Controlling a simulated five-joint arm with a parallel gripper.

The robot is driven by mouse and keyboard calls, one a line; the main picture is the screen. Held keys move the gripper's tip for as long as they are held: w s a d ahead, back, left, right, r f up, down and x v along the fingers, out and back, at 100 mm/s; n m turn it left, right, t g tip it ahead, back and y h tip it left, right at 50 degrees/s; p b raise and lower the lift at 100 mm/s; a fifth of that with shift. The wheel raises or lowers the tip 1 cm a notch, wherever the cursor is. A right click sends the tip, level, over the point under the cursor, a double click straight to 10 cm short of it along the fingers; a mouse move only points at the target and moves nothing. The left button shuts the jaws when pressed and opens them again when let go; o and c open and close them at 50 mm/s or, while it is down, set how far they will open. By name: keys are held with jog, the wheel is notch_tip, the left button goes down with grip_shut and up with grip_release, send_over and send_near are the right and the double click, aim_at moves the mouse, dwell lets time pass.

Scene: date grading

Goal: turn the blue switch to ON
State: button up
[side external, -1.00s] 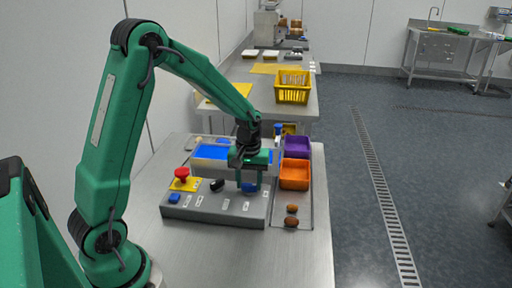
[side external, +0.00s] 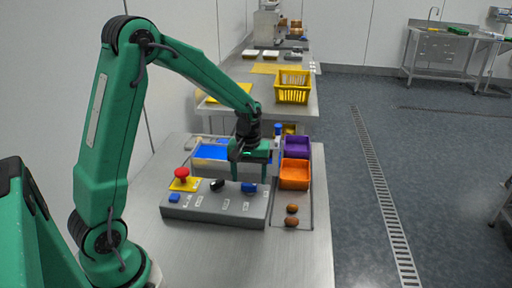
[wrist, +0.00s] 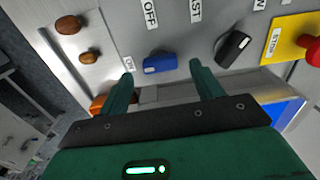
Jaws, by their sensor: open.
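The blue switch (side external: 249,187) is a rotary knob on the sloped front of the grey control panel (side external: 225,208). In the wrist view the blue switch (wrist: 162,62) lies with its long side across the picture, and its white-marked end faces the ON label (wrist: 130,64). The OFF label (wrist: 150,13) is off to its upper side. My gripper (side external: 252,174) is open and empty, raised above the switch. In the wrist view its fingertips (wrist: 162,69) stand on either side of the switch, apart from it.
A black knob (side external: 217,185), a red stop button (side external: 182,173) on a yellow plate and a blue button (side external: 174,198) share the panel. A purple bin (side external: 297,147), an orange bin (side external: 294,174) and two dates (side external: 292,215) are to the right.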

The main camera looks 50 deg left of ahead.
aim_at(249, 186)
jog(key=shift+r, duration=2.8)
jog(key=s+d+r+m+t, duration=0.2)
jog(key=s+d+r+m, duration=0.2)
jog(key=s, duration=0.5)
jog(key=s+d+r+m+t, duration=0.3)
jog(key=s+d+r+m, duration=0.1)
jog(key=s, duration=0.5)
notch_tip(249, 186, up, 3)
jog(key=shift+d+f+m+t, duration=0.15)
jog(key=shift+d+m+t, duration=0.15)
jog(key=shift+m, duration=0.3)
